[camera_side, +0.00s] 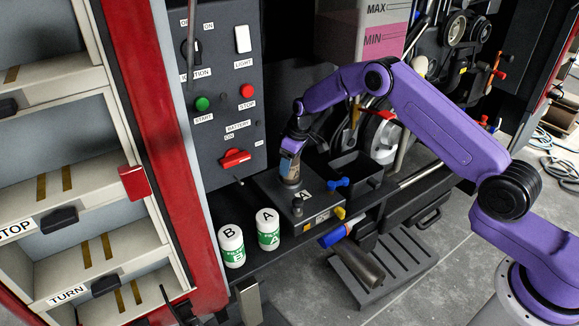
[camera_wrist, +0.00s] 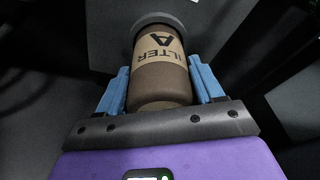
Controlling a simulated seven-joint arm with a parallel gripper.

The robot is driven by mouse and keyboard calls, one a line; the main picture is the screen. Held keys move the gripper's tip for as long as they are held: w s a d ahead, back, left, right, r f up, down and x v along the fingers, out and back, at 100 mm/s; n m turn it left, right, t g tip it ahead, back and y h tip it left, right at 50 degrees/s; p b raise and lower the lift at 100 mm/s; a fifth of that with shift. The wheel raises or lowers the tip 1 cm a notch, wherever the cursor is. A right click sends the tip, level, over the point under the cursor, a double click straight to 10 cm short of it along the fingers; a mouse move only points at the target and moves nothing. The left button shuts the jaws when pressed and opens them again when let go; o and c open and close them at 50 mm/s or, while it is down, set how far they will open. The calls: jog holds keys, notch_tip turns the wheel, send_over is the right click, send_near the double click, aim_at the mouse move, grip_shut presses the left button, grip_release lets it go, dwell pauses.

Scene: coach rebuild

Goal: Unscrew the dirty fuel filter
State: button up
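The dirty fuel filter is a brown, stained cylinder with a tan label reading "FILTER A" (camera_wrist: 160,78), upside down in the wrist view. Its far end meets a round grey collar. In the side view the filter (camera_side: 290,180) stands upright on the dark housing marked A (camera_side: 273,192). My gripper (camera_wrist: 159,64) has one blue finger on each side of the filter, with no clear gap at either side. In the side view my gripper (camera_side: 289,165) reaches down over the filter and hides part of it.
Two white-and-green canisters, B (camera_side: 232,247) and A (camera_side: 269,231), stand on the ledge at left. A control panel (camera_side: 222,120) with a red battery switch (camera_side: 235,158) rises behind. An open black bin (camera_side: 355,168) and a blue-handled valve (camera_side: 338,184) sit close on the right.

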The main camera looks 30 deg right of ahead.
jog(key=c, duration=0.5)
jog(key=n, duration=0.4)
jog(key=shift+y, duration=0.3)
jog(key=shift+w+r+n+g, duration=0.1)
jog(key=shift+n+g, duration=0.3)
jog(key=shift+n, duration=0.6)
jog(key=shift+d, duration=0.1)
jog(key=shift+n, duration=1)
jog(key=n+g, duration=0.1)
jog(key=n, duration=0.3)
jog(key=shift+r+y, duration=0.1)
jog(key=shift+y, duration=0.2)
jog(key=n+g, duration=0.1)
jog(key=n, duration=0.2)
jog(key=shift+n, duration=0.4)
